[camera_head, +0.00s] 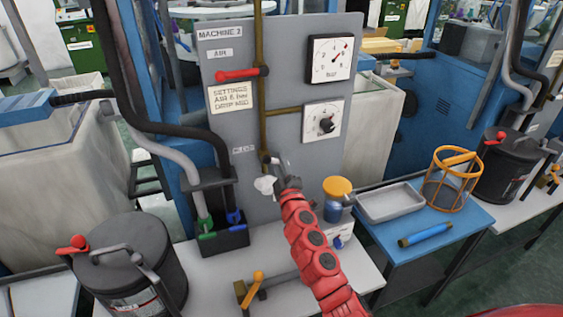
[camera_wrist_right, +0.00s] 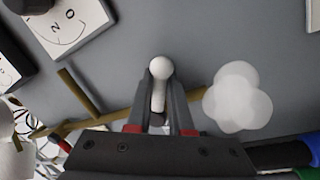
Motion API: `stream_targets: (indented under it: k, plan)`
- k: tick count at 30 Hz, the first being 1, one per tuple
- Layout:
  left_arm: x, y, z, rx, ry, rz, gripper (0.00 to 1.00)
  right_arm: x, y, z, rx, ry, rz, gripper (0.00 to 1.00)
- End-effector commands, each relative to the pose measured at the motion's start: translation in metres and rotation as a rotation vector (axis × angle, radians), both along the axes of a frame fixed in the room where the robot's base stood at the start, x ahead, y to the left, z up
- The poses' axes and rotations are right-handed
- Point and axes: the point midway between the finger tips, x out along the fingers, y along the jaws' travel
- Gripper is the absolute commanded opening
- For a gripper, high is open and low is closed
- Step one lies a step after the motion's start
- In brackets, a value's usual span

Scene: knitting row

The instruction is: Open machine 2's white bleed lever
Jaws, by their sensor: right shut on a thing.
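The grey panel (camera_head: 280,85) of machine 2 stands in the middle of the head view, with a bleed label (camera_head: 243,149) low on it. My right gripper (camera_head: 274,163) is at the panel just right of and below this label. In the right wrist view, the gripper (camera_wrist_right: 160,108) is shut on the white bleed lever (camera_wrist_right: 161,70), whose round knob and short stem show between the fingers. The lever is mostly hidden by the gripper in the head view. A white puff-like cloud (camera_wrist_right: 237,97) is beside the gripper and also shows in the head view (camera_head: 265,185).
A red air lever (camera_head: 242,73) lies across a brass pipe (camera_head: 262,125). Two dials (camera_head: 329,58) (camera_head: 323,121) sit to its right.

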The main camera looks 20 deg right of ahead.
Motion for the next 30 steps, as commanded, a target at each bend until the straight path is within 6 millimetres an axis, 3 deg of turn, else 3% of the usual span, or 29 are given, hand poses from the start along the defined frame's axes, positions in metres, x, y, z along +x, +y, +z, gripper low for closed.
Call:
stream_targets:
  k: [14,30]
  plan:
    - [0.000,0.000,-0.033,0.000,0.000,0.000,0.50,-0.001,0.016,-0.019,0.453,0.013,0.002,0.00]
    - [0.000,0.000,-0.089,0.000,0.000,0.000,0.50,-0.001,0.035,-0.028,0.897,0.030,0.001,0.00]
